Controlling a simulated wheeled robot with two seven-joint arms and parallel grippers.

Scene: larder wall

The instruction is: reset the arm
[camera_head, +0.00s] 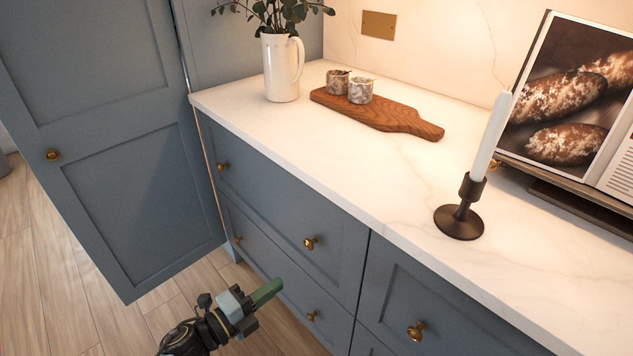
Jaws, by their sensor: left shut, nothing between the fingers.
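My left gripper (262,295) shows at the bottom, low in front of the blue drawers. Its fingers are together with nothing between them, and they point up and to the right. It appears apart from the drawer fronts, though the exact gap is hard to judge. My right gripper does not show.
A blue cabinet door (110,150) stands open at the left. Drawers with brass knobs (309,243) run under the marble counter (330,165). On it are a white pitcher (281,70), wooden board (385,118), two small cups, candle holder (459,220) and open book (568,110).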

